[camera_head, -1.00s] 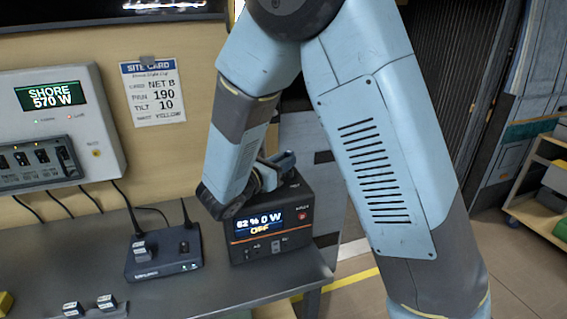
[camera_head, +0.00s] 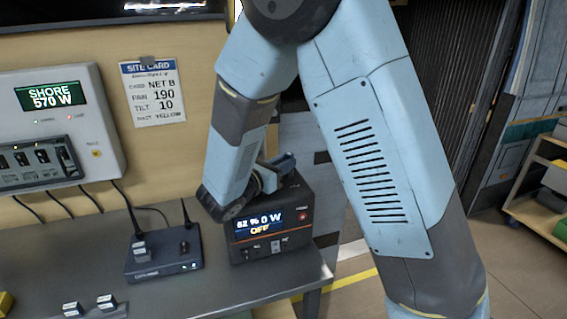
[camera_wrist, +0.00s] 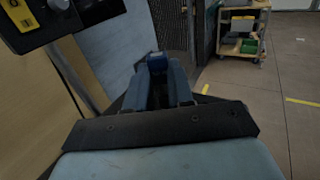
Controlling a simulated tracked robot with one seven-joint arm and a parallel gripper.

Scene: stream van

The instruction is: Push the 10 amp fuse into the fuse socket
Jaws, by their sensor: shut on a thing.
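My gripper (camera_head: 284,162) is above and behind the black power station (camera_head: 270,248), partly hidden by my own arm in the head view. In the wrist view my gripper (camera_wrist: 158,82) is shut, with its blue fingers around a small dark blue piece (camera_wrist: 157,62). I cannot tell from its look whether this piece is the 10 amp fuse; no rating is readable. I cannot make out the fuse socket in either view.
The shore panel (camera_head: 58,125) and site card (camera_head: 153,92) are on the wall. A shelf cart (camera_head: 540,200) stands at right.

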